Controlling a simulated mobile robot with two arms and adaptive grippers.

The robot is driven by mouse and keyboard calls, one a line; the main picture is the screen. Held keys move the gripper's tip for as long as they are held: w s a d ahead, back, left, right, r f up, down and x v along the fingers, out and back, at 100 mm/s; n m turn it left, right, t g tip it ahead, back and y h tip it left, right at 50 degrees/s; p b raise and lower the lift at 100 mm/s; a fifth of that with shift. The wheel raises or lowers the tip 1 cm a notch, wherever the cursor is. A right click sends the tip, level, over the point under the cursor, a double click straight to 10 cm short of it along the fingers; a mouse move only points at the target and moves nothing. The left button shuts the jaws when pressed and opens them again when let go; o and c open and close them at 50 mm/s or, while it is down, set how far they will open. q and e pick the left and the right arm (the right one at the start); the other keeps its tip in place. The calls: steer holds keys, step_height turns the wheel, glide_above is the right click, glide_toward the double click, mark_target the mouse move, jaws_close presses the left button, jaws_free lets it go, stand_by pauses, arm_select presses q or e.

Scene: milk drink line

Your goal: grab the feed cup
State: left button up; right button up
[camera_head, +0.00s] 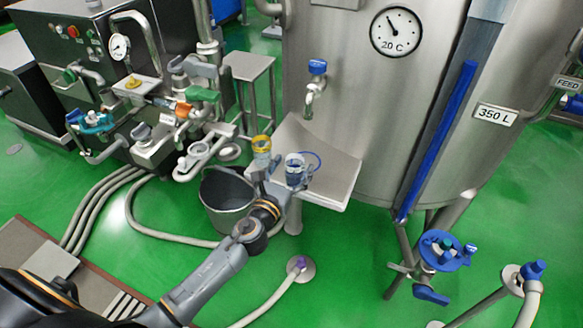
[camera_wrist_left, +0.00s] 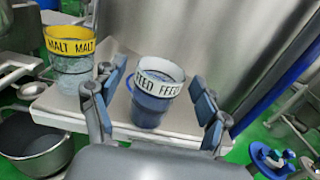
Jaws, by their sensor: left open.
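The feed cup (camera_head: 295,173) is a blue-tinted clear cup with a white band lettered FEED. It stands upright on a steel shelf (camera_head: 338,184) on the front of the tank. In the left wrist view the feed cup (camera_wrist_left: 152,103) stands between the two fingers of my left gripper (camera_wrist_left: 155,82). The fingers are spread, with a visible gap to the cup on each side. In the head view my left gripper (camera_head: 277,181) reaches the shelf's front edge at the cup. My right gripper is not in view.
A malt cup (camera_wrist_left: 70,58) with a yellow band stands close left of the left finger, on the same shelf. A grey bucket (camera_head: 228,202) is on the floor below left. A tap (camera_head: 314,85) sticks out of the tank above the shelf. The shelf's right part is clear.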

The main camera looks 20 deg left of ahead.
arm_select(q)
steer(key=shift+s, duration=0.15)
steer(key=s, duration=1.1)
steer(key=shift+s+a, duration=0.25)
steer(key=shift+s, duration=0.1)
